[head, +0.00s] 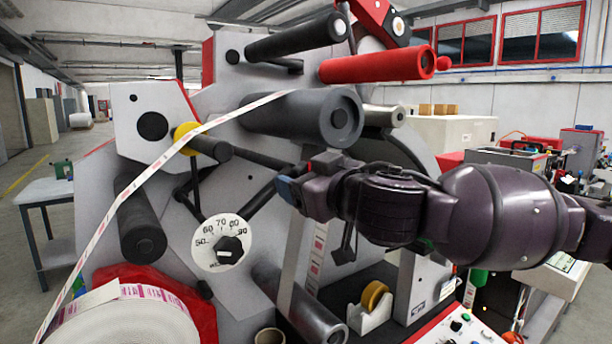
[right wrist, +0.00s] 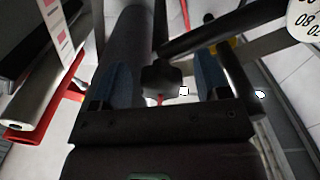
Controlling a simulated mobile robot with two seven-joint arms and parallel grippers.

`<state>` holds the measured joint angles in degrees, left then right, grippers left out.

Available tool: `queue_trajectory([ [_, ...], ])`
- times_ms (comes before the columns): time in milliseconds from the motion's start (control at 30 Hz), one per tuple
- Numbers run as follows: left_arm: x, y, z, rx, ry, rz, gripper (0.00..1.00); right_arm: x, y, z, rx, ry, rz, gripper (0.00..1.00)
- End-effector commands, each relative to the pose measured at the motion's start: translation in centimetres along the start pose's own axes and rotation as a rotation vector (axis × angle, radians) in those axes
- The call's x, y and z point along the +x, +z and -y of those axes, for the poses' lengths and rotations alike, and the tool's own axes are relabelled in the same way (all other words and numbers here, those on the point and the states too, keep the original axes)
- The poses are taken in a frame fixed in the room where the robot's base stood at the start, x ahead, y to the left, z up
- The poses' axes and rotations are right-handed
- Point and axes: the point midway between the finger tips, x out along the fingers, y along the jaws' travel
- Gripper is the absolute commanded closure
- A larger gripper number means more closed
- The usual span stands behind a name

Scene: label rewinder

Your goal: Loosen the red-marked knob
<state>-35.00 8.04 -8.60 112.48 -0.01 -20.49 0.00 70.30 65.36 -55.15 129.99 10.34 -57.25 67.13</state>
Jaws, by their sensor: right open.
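The red-marked knob (right wrist: 160,79) shows in the right wrist view as a dark knob with a small red mark below it. It lies between the two blue fingers of my right gripper (right wrist: 163,82), with a visible gap on each side; I cannot tell how deep it sits between them. My right gripper is open. In the head view the right gripper (head: 288,188) is in front of the machine's middle, and I cannot make out the knob there. My left gripper is not in view.
A white numbered dial (head: 207,257) with a black pointer knob is left of and below the gripper. Grey rollers (head: 300,118) and a red roller (head: 375,65) stick out above. A label web (head: 150,170) runs diagonally down to a label roll (head: 125,325).

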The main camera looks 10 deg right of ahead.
Motion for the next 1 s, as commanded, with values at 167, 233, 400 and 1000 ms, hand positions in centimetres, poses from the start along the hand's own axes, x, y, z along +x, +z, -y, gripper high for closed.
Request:
queue_trajectory([
  [167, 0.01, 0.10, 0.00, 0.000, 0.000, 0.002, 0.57, -0.01, 0.00, 0.00, 0.000, 0.000, 0.000, 0.31],
  [233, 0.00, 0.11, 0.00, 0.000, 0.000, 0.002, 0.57, -0.01, 0.00, 0.00, 0.000, 0.000, 0.000, 0.39],
  [400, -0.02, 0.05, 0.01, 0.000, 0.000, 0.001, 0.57, -0.03, 0.00, 0.00, 0.000, 0.000, 0.000, 0.65],
  [1000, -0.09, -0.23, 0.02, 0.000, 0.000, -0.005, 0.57, -0.03, 0.01, -0.12, -0.137, 0.000, 0.000, 0.80],
])
